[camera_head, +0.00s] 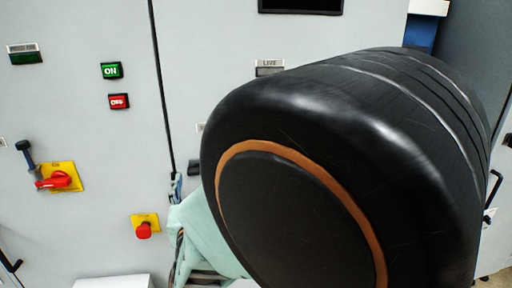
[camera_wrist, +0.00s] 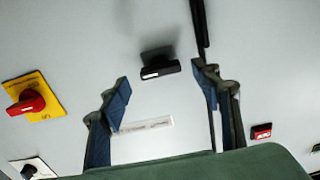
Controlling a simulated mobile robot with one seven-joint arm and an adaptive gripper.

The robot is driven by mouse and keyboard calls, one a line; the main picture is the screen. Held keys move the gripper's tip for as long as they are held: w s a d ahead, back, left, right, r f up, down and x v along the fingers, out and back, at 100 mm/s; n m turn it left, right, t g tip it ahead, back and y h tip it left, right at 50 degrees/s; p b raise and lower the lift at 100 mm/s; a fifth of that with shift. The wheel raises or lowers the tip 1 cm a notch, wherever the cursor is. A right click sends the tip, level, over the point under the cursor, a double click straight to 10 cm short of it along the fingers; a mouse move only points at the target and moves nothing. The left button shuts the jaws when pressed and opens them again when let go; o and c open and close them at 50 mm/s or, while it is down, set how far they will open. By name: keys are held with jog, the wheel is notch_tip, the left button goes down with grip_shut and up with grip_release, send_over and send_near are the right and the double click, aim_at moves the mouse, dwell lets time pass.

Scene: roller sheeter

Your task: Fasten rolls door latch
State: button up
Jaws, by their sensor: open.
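My gripper (camera_wrist: 161,76) is open, with its two blue-tipped fingers spread in the wrist view. A small black latch-like fitting (camera_wrist: 160,64) on the grey panel shows between the fingertips. I see no contact between them, and the depth gap is hard to judge. I cannot tell for sure that this fitting is the rolls door latch. In the head view, part of my gripper (camera_head: 176,188) shows near the panel seam, and my large black arm link hides the rest of it and much of the panel.
A red rotary switch (camera_head: 60,180) on a yellow plate and a red button (camera_head: 143,231) on a yellow plate are at left. A green ON button (camera_head: 111,70) and a red OFF button (camera_head: 119,101) sit above them. A black handle (camera_head: 494,188) is at far right.

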jog(key=shift+x, duration=1.5)
jog(key=shift+c, duration=0.3)
jog(key=c, duration=1.1)
jog(key=shift+n, duration=0.4)
jog(key=shift+n+p, duration=3.6)
jog(key=shift+n, duration=5.1)
